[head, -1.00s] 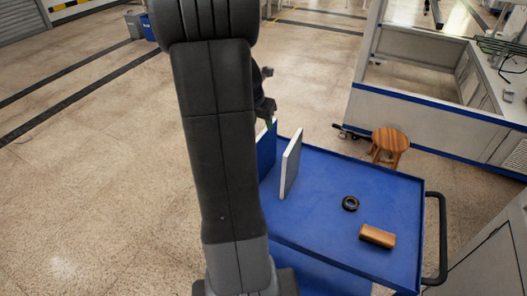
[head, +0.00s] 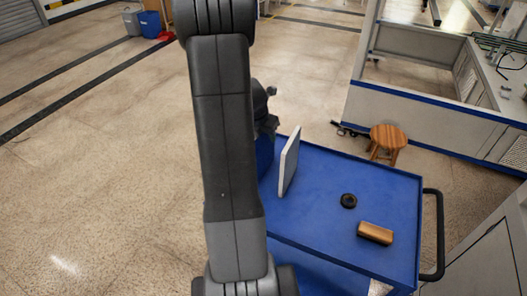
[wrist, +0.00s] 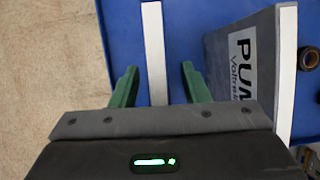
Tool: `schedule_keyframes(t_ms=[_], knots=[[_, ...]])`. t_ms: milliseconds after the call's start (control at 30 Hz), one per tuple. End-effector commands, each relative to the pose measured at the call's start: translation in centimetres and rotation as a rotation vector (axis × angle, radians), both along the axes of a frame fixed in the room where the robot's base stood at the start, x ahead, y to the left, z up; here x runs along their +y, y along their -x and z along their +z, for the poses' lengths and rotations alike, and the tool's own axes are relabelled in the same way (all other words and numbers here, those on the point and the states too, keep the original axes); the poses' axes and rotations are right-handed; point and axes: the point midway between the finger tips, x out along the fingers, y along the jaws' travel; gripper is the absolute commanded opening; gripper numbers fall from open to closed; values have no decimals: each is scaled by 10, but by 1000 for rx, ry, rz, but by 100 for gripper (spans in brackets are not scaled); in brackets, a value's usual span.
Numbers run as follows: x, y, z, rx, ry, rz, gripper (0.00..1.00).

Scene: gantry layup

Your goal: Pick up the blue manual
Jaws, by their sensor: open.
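The blue manual (head: 264,154) stands upright at the left end of the blue cart, mostly hidden behind my arm in the head view. In the wrist view its white top edge (wrist: 153,40) runs between my fingers. My gripper (wrist: 159,80) is open, with one green finger on each side of that edge and gaps showing on both sides. In the head view my gripper (head: 268,122) is partly hidden by my arm, directly above the manual.
A grey manual (head: 289,162) with large lettering stands upright just right of the blue one. A black ring (head: 348,201) and a wooden block (head: 375,233) lie on the cart (head: 325,185). A wooden stool (head: 387,138) stands behind the cart.

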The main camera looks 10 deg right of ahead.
Motion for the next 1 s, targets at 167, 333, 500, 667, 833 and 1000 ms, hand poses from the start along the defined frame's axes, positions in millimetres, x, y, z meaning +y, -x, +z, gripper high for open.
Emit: schedule_keyframes(t_ms=[167, 333, 500, 667, 833, 1000], knots=[[0, 0, 0, 0, 0, 0, 42], [0, 0, -1, 0, 0, 0, 42], [0, 0, -3, 0, 0, -1, 42], [0, 0, -5, 0, 0, -1, 42], [0, 0, -5, 0, 0, -1, 42], [0, 0, -5, 0, 0, -1, 16]])
